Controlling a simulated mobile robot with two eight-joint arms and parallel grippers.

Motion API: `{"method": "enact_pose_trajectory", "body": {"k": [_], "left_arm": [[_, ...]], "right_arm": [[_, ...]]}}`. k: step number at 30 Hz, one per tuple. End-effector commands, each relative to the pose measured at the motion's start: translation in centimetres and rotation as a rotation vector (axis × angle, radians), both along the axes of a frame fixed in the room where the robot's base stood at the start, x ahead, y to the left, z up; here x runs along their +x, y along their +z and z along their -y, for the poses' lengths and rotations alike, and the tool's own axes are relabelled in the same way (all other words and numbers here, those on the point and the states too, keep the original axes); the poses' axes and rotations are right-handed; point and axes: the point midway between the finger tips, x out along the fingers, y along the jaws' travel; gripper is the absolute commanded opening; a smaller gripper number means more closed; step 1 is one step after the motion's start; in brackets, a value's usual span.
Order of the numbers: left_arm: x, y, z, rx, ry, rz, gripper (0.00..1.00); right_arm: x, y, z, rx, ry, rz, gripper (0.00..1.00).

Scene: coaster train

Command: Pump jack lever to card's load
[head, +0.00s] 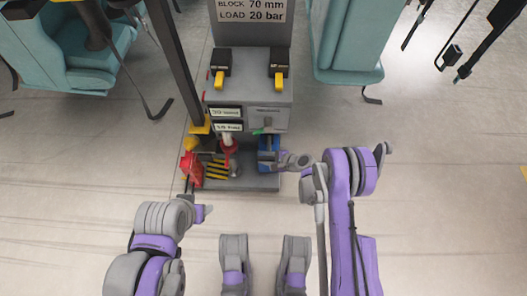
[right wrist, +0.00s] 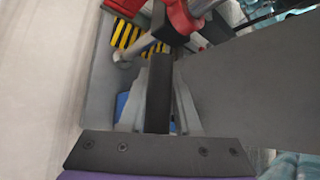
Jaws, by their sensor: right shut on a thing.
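A grey stand (head: 250,183) bears a card reading BLOCK 70 mm, LOAD 20 bar (head: 252,8). Two small readouts (head: 228,119) on its front appear to show mm above and bar below; their digits are hard to read. A blue pump unit (head: 267,160) sits at the stand's lower right. My right gripper (head: 283,160) is beside it, its fingers hard to make out there. In the right wrist view the right gripper (right wrist: 158,118) is shut on the black jack lever (right wrist: 159,92).
A red jack part (head: 192,168) and yellow-black striped blocks (head: 217,169) occupy the stand's lower left. Two yellow-handled switches (head: 220,79) (head: 278,82) are above. Teal seats (head: 350,40) flank the stand. The pale floor (head: 60,180) in front is clear.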

Motion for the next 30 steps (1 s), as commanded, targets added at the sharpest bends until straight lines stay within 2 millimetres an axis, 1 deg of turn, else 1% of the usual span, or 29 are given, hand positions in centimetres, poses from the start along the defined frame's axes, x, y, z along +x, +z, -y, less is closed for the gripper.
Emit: {"method": "enact_pose_trajectory", "body": {"k": [1, 3, 13, 14, 15, 17, 18, 26, 30], "left_arm": [[0.02, 0.0, 0.0, 0.0, 0.0, 0.0, 0.6], [0.02, 0.0, 0.0, 0.0, 0.0, 0.0, 0.6], [0.04, 0.01, 0.0, 0.0, 0.0, 0.0, 0.6], [0.03, 0.0, 0.0, 0.0, 0.0, 0.0, 0.6], [0.03, 0.0, 0.0, 0.0, 0.0, 0.0, 0.6], [0.03, 0.0, 0.0, 0.0, 0.0, 0.0, 0.6], [0.03, 0.0, 0.0, 0.0, 0.0, 0.0, 0.6], [0.02, 0.02, 0.0, 0.0, 0.0, 0.0, 0.6], [-0.02, 0.22, 0.0, 0.0, 0.0, 0.0, 0.6]], "right_arm": [[-0.04, -0.74, 0.08, -0.002, 0.001, -0.003, 0.0], [-0.07, -1.18, 0.08, -0.002, 0.001, -0.003, 0.0], [0.0, -1.37, 0.13, -0.003, -0.001, -0.002, 0.0], [0.02, -1.37, 0.13, -0.003, -0.001, -0.002, 0.39], [0.04, -1.36, 0.15, -0.002, -0.002, -0.001, 0.46], [0.03, -1.34, 0.13, -0.002, -0.001, -0.001, 0.57], [0.03, -1.33, 0.11, -0.002, -0.001, -0.001, 0.59], [-0.04, -1.24, 0.08, -0.001, -0.001, -0.001, 0.59], [-0.46, -0.61, 0.9, -0.001, -0.002, -0.002, 0.59]]}}
